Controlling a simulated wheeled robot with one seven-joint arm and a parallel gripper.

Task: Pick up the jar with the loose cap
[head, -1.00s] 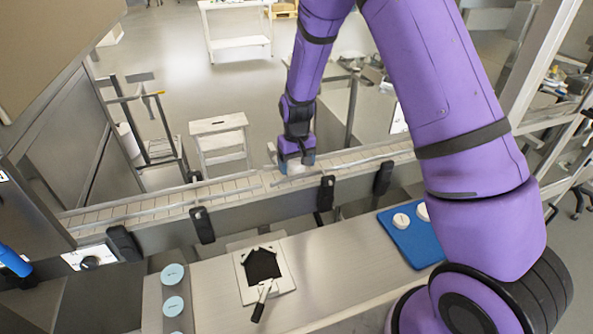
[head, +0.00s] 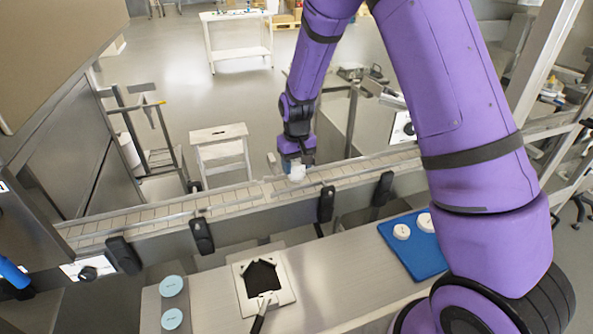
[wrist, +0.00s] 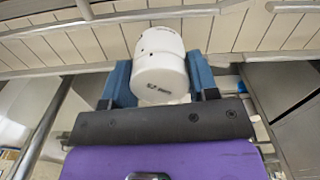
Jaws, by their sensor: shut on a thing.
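A white jar (wrist: 160,65) with a wide white lid sits between the blue fingers of my gripper (wrist: 160,82) in the wrist view. The fingers are shut on it, one on each side. In the head view my gripper (head: 296,164) is at the conveyor, and the jar (head: 297,173) shows as a small white shape at its tip. The wrist view shows a thin dark line between lid and body. I cannot tell whether the cap is loose, or whether the jar touches the belt.
The conveyor (head: 150,216) with metal rails runs across the middle. On the steel counter (head: 345,270) are a blue mat (head: 425,262) with white round pieces, a white square frame (head: 284,291) with a dark opening and a tool, and light-blue discs (head: 171,286) at left.

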